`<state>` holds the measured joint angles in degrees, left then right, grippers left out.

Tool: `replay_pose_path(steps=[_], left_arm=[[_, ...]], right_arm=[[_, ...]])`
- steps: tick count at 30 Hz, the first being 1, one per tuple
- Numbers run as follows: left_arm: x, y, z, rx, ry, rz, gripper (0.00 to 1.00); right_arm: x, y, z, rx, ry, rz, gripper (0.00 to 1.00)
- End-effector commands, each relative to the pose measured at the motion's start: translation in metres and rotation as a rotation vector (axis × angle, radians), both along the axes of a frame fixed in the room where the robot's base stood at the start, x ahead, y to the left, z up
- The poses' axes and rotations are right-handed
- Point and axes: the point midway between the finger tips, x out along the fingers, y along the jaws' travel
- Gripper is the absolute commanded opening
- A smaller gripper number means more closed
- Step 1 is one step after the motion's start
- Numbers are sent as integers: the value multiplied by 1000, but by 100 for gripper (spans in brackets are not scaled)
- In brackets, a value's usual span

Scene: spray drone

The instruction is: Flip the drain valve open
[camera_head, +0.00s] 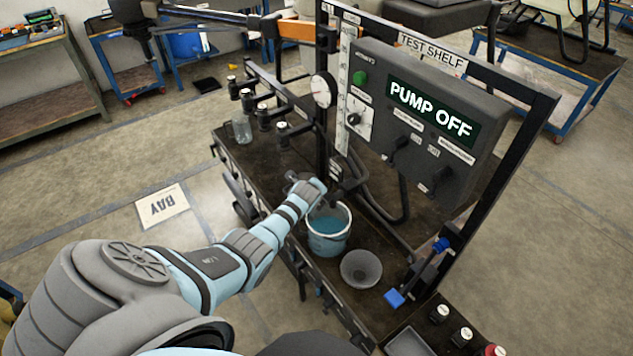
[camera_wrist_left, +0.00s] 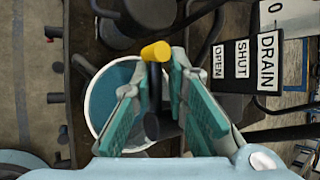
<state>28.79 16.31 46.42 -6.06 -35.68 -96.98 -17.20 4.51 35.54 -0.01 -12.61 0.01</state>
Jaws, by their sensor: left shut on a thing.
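The drain valve's lever, a dark bar with a yellow end (camera_wrist_left: 155,52), shows in the left wrist view between the fingers of my left gripper (camera_wrist_left: 157,68). The gripper is shut on the lever. A sign (camera_wrist_left: 240,52) to the right of it reads DRAIN, SHUT and OPEN. In the head view my left gripper (camera_head: 333,190) is at the test shelf's column, just above a bucket (camera_head: 328,243) of blue liquid; the arm hides most of the valve there. My right gripper is not in view.
The grey control box (camera_head: 375,65) reads PUMP OFF. Several dark bottles (camera_head: 264,116) stand at the bench's back left. Hoses hang beside the column. A blue-handled part (camera_head: 396,298) lies at the bench's right.

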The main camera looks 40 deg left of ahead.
Motion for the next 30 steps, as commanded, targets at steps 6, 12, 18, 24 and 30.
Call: replay_pose_path(steps=[6,12,18,24,30], left_arm=[[-4,3,-5,-23,22,5,0],[-5,3,-6,-25,24,5,0],[-5,3,-6,-25,23,5,28],[-2,1,-4,-24,18,1,29],[-1,0,-3,-25,15,-1,29]], right_arm=[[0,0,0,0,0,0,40],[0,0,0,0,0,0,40],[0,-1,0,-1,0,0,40],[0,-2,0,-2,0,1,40],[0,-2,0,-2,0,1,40]])
